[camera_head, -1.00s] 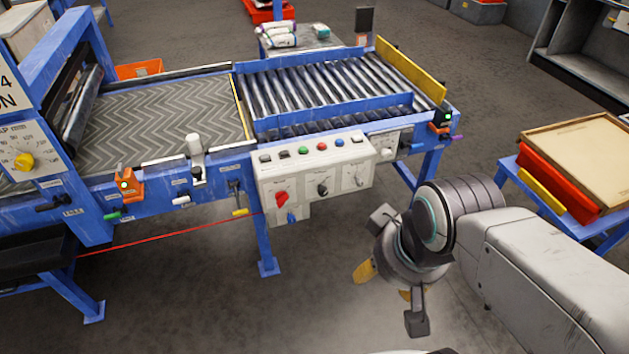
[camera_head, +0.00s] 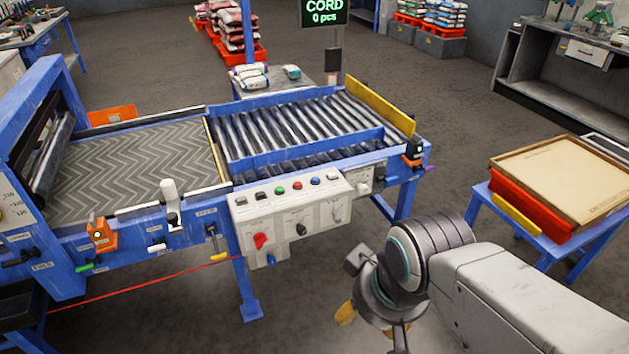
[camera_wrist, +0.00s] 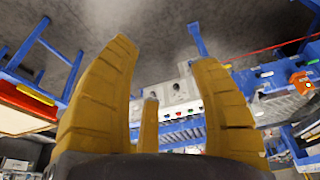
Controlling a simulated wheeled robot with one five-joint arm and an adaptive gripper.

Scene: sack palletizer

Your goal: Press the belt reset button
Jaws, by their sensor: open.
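The control panel (camera_head: 318,216) is a pale box on the front of the blue conveyor frame. Along its top is a row of small buttons, among them a green button (camera_head: 280,190), a red button (camera_head: 298,186) and a blue button (camera_head: 316,181). Its front has a red knob (camera_head: 261,241) and a black knob (camera_head: 301,230). The labels are too small to read, so I cannot tell which is the belt reset. My gripper (camera_wrist: 165,55) is open and empty, its yellow fingers spread. In the head view it hangs right of and below the panel, apart from it.
The conveyor has a dark zigzag belt (camera_head: 130,165) and steel rollers (camera_head: 290,125). An orange device (camera_head: 102,236) and a red cord (camera_head: 150,285) are at the left front. A blue table (camera_head: 482,196) with a red tray stands at right. Floor before the panel is clear.

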